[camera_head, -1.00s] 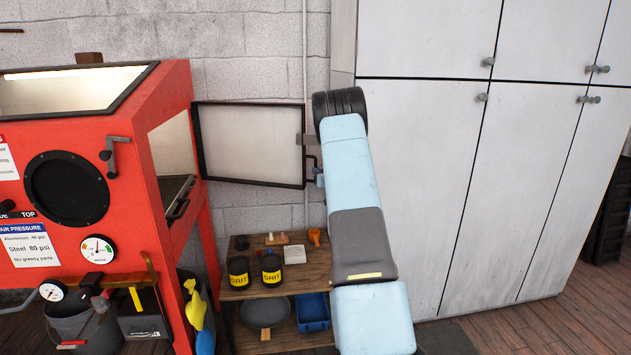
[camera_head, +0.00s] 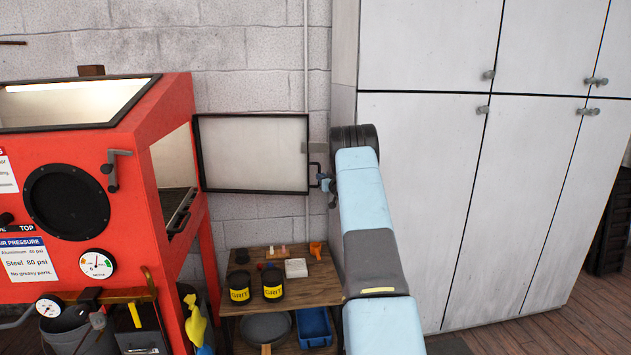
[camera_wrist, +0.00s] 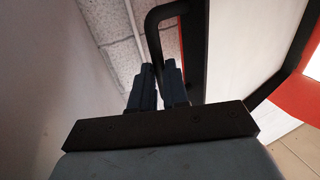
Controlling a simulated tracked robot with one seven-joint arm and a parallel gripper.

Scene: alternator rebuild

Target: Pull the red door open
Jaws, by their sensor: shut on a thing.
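The red cabinet (camera_head: 135,170) stands at the left in the head view. Its side opening is uncovered. The door (camera_head: 252,153), a pale panel in a black frame, stands swung out to the right of that opening, near the block wall. In the wrist view the door shows a pale face (camera_wrist: 240,45) with a black and red edge. My gripper (camera_head: 326,181) is at the door's outer edge. In the wrist view its two dark blue fingers (camera_wrist: 158,75) are closed around the bent black handle (camera_wrist: 154,32). The fingertips' contact is partly hidden.
A tall white cupboard (camera_head: 420,190) stands close to the right of my arm. A low wooden shelf (camera_head: 318,285) with black grit jars (camera_head: 240,287) and a blue bin (camera_head: 313,327) is below the door. The block wall (camera_head: 260,60) is behind.

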